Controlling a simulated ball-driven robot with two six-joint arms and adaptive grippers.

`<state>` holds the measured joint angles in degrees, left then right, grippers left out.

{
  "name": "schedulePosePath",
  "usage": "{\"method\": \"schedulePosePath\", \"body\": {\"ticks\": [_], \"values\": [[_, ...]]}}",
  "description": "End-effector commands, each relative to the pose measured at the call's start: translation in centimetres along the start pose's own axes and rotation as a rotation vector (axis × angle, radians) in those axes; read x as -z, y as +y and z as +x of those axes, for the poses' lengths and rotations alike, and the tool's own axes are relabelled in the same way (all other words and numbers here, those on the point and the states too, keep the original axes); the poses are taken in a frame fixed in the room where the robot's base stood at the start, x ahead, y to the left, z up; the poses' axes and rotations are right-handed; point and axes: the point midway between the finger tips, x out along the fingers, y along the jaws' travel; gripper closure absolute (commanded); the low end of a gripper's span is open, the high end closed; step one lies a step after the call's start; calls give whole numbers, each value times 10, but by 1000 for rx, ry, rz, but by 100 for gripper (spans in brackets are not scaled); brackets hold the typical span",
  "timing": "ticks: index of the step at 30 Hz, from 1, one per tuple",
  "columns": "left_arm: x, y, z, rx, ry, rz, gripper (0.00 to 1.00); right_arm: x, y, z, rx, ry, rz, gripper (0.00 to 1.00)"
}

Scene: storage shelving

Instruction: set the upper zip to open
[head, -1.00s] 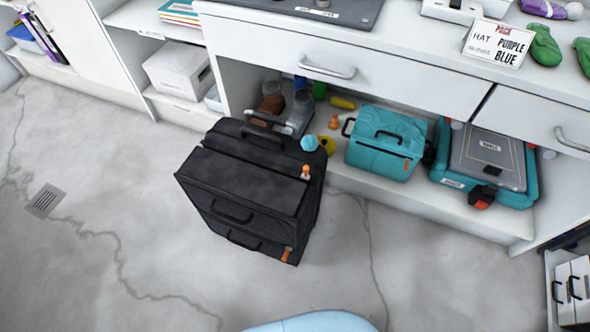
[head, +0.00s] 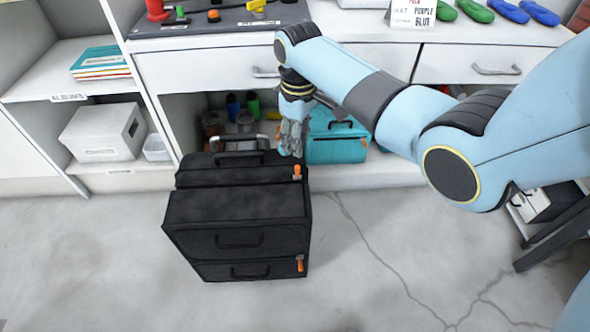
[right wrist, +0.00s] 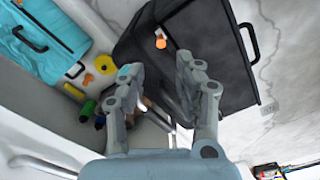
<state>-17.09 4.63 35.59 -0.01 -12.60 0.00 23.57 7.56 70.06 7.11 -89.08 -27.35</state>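A black suitcase (head: 236,210) stands upright on the floor in front of the shelving. Its upper orange zip pull (head: 297,171) sits at the right end of the upper part, and a lower orange pull (head: 300,263) sits near the bottom right corner. My right gripper (head: 291,148) hangs just above and behind the upper pull, apart from it. In the right wrist view the gripper (right wrist: 158,72) has its fingers spread with nothing clearly between them; one orange pull (right wrist: 160,42) shows beyond the fingertips on the suitcase (right wrist: 215,50). My left gripper is out of view.
A teal bag (head: 335,148) stands on the low shelf behind my right arm. Bottles (head: 233,106) and boots (head: 245,120) are under the drawer (head: 205,72). A white box (head: 103,133) sits on the left shelf. The floor left of the suitcase is clear.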

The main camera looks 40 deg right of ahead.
Motion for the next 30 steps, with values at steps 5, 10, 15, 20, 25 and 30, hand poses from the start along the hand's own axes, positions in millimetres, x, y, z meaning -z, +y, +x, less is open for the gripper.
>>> {"method": "schedulePosePath", "body": {"ticks": [5, 10, 15, 20, 25, 30], "values": [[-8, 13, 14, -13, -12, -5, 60, -1, -1, 32, 3, -5, 0, 66], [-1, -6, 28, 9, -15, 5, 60, -2, -2, 68, 4, -6, 1, 66], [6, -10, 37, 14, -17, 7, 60, -1, -2, 94, 3, -4, 1, 66], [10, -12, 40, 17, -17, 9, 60, -1, -2, 105, 2, -3, 1, 66], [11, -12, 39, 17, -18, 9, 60, -1, -1, 106, 1, -1, 0, 66], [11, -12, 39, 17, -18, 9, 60, -1, -1, 105, 1, -1, 0, 71]]}}
